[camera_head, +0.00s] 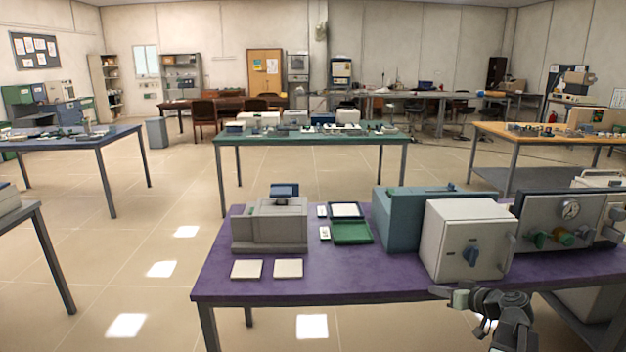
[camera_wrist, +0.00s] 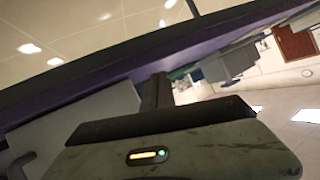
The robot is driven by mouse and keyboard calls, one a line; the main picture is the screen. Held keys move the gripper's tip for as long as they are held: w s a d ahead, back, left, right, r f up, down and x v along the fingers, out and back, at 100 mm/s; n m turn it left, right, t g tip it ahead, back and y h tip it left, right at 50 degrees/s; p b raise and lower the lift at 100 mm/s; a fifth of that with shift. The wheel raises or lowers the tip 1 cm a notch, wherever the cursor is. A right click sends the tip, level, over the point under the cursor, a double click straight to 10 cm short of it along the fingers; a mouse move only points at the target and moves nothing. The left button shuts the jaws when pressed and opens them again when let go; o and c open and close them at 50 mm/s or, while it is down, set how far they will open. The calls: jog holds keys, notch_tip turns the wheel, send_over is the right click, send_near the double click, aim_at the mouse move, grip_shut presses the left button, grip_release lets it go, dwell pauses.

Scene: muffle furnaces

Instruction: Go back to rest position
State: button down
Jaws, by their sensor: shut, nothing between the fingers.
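My arm and gripper (camera_head: 443,293) show at the lower right of the head view, by the front edge of the purple table (camera_head: 330,283) and below the white furnace (camera_head: 467,240). The gripper looks small and dark there, and its fingers are hard to make out. In the wrist view, my gripper (camera_wrist: 156,92) points toward the purple table edge (camera_wrist: 95,75), which runs tilted across the picture. The fingers are shut and hold nothing.
On the purple table stand a grey device (camera_head: 270,223), two pale square plates (camera_head: 247,269), a green tray (camera_head: 352,233) and a gauge panel (camera_head: 568,225). A green table (camera_head: 310,139) stands behind. The floor at left (camera_head: 170,240) is clear.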

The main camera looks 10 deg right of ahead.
jog(key=a+f+n+g+y, duration=0.1)
jog(key=a+f+g, duration=0.15)
jog(key=a, duration=0.55)
jog(key=a+f+g+y, duration=0.1)
jog(key=a+f+g, duration=0.1)
jog(key=a+f, duration=0.35)
jog(key=s+a+f+g+h, duration=0.2)
jog(key=s+a+g, duration=0.1)
jog(key=a, duration=0.4)
jog(key=s+a+f+m+g+h, duration=0.1)
jog(key=s+a+f+g, duration=0.15)
jog(key=a, duration=0.45)
jog(key=s+a+f+g+h, duration=0.1)
jog(key=s+a+g+h, duration=0.15)
jog(key=a, duration=0.55)
notch_tip(320, 180, up, 17)
jog(key=p, duration=1.7)
jog(key=shift+s+d, duration=0.3)
jog(key=shift+s, duration=0.15)
